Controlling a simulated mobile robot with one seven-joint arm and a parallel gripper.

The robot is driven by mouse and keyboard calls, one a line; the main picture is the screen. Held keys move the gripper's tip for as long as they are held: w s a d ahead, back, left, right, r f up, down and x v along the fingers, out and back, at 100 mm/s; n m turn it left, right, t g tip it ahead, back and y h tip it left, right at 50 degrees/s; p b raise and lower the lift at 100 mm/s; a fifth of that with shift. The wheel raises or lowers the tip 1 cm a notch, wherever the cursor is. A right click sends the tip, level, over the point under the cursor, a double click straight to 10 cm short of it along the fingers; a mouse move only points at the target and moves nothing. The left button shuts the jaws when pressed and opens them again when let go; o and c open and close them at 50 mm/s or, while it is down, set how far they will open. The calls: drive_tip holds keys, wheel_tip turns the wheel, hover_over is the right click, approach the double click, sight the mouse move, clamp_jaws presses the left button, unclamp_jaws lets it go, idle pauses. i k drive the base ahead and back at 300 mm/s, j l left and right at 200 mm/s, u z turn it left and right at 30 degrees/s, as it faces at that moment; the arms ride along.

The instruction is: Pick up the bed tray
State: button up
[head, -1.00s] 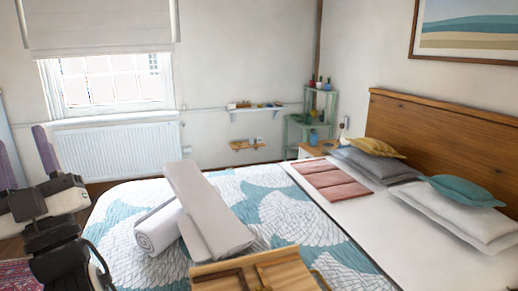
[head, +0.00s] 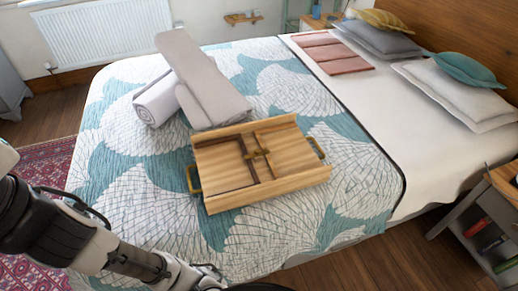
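The wooden bed tray (head: 222,158) lies on the patterned bedspread near the bed's front edge. It has a raised rim, a brass-coloured handle at its left end (head: 193,180) and another at its right end (head: 317,148). Dark and light wooden strips and a small brass-coloured piece lie across its middle. My arm enters at the lower left, and its links run along the bottom edge, apart from the tray. My gripper itself is not visible.
Rolled and folded grey towels (head: 200,85) lie just behind the tray, on the bed. A pink folded cloth (head: 330,52) and pillows (head: 455,90) are farther back. A bedside table (head: 490,215) stands at right. Bare bedspread lies in front of the tray.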

sight(222, 167)
drive_tip(key=i+j+z, duration=0.1)
drive_tip(key=j+z, duration=0.35)
drive_tip(key=i+j+z, duration=0.1)
drive_tip(key=j+z, duration=0.2)
drive_tip(key=z, duration=0.15)
drive_tip(key=j+z, duration=0.35)
drive_tip(key=z, duration=0.15)
